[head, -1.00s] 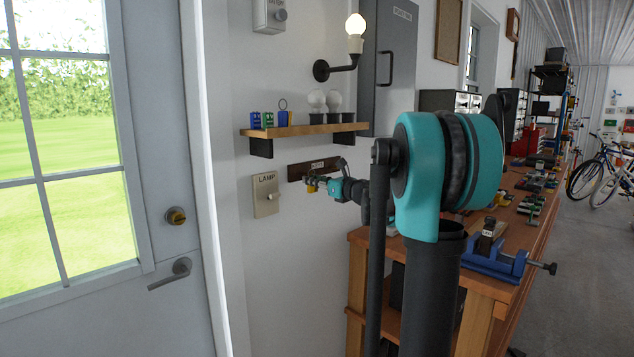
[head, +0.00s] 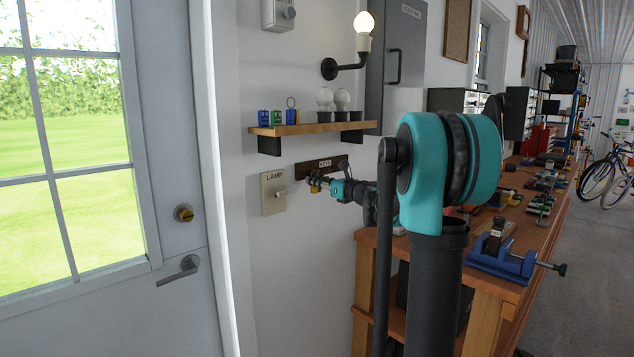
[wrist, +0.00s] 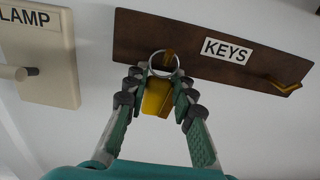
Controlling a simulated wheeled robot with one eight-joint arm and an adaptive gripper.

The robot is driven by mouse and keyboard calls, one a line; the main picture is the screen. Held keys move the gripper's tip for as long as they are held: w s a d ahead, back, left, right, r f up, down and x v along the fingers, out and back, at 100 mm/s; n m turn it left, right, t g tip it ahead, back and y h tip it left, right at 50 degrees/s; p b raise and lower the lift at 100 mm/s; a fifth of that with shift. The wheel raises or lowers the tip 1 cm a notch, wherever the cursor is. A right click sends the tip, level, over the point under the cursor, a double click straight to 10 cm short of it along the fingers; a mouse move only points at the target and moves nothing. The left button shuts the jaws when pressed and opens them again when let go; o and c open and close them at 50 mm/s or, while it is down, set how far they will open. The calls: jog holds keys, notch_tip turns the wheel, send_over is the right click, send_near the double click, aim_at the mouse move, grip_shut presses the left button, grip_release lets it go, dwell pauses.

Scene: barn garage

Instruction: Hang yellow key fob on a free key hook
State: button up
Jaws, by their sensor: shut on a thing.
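The yellow key fob (wrist: 156,97) with its metal ring is between the fingertips of my gripper (wrist: 158,100), which is shut on it. The ring stands upright above the fingers, in front of the brown KEYS board (wrist: 140,38). A brass hook (wrist: 169,57) shows through or right behind the ring; I cannot tell whether the ring is around it. Another brass hook (wrist: 290,88) at the board's right end is bare. In the head view my gripper (head: 318,186) is at the left part of the KEYS board (head: 306,168), and the fob is a tiny yellow patch.
The LAMP switch plate (head: 274,192) is on the wall just left of the board. A wooden shelf (head: 312,128) with small items and bulbs is above. The workbench (head: 490,280) with a blue vise (head: 505,262) stands at right. The door (head: 165,250) is at left.

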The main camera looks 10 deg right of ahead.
jog(key=o, duration=1.1)
jog(key=shift+d, duration=0.1)
jog(key=v, duration=1.1)
jog(key=s+a+f+n+g+h, duration=0.2)
jog(key=s+a+f+n+g, duration=0.2)
jog(key=s+f+n, duration=0.5)
jog(key=s+a+f+n+g+h, duration=0.1)
jog(key=s+a+f+n+g, duration=0.2)
jog(key=s+a+f+n, duration=0.65)
jog(key=s+d+f+n+g+h, duration=0.3)
jog(key=s+d+f+n+h, duration=0.4)
jog(key=s+f, duration=0.8)
jog(key=d+f+n, duration=0.2)
jog(key=d+n, duration=0.1)
jog(key=d, duration=0.2)
jog(key=shift+s+f+h, duration=0.2)
jog(key=shift+s+h, duration=0.1)
jog(key=shift+s, duration=0.1)
